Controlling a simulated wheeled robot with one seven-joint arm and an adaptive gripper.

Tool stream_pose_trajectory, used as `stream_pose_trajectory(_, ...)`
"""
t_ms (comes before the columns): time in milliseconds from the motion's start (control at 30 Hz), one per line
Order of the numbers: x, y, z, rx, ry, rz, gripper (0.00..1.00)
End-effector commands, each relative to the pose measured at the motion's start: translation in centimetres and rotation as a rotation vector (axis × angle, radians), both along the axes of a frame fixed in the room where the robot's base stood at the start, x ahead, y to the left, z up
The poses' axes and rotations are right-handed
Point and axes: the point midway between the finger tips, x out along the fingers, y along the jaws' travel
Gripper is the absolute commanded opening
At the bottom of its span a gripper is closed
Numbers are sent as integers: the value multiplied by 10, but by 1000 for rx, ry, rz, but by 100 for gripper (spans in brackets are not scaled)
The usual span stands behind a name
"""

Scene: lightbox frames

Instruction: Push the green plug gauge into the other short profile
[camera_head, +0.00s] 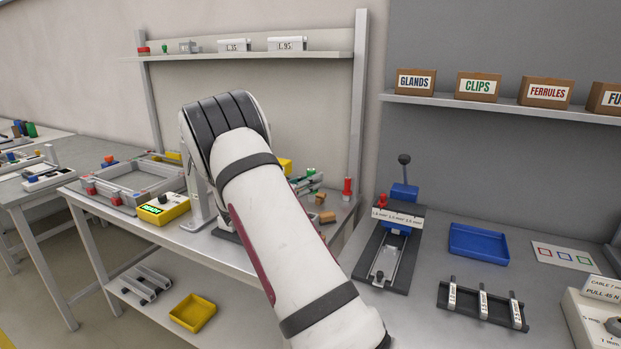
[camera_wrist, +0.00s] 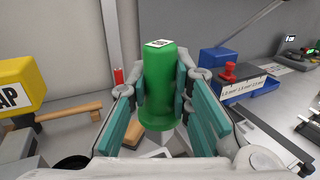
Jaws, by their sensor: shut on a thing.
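The green plug gauge (camera_wrist: 165,85) stands between the teal finger pads of my gripper (camera_wrist: 162,90) in the wrist view. It is a green cylinder with a wider lower rim and a white label on top. My gripper is shut on it. The short profile is not clearly seen in the wrist view; the gripper and gauge cover what lies below.
A red gauge (camera_head: 347,188) stands at the bench's right end. A yellow block (camera_wrist: 22,90) and a wooden handle (camera_wrist: 68,115) lie left of the gripper. A grey frame (camera_head: 135,182) and a yellow meter (camera_head: 163,208) sit on the left bench. A blue press (camera_head: 404,192) stands right.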

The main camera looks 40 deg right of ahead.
Motion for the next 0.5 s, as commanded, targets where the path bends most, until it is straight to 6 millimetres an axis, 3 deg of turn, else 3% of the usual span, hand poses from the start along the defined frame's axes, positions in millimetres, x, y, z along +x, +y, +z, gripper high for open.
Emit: stream_pose_trajectory(500,1,0,-40,-1,0,0,0)
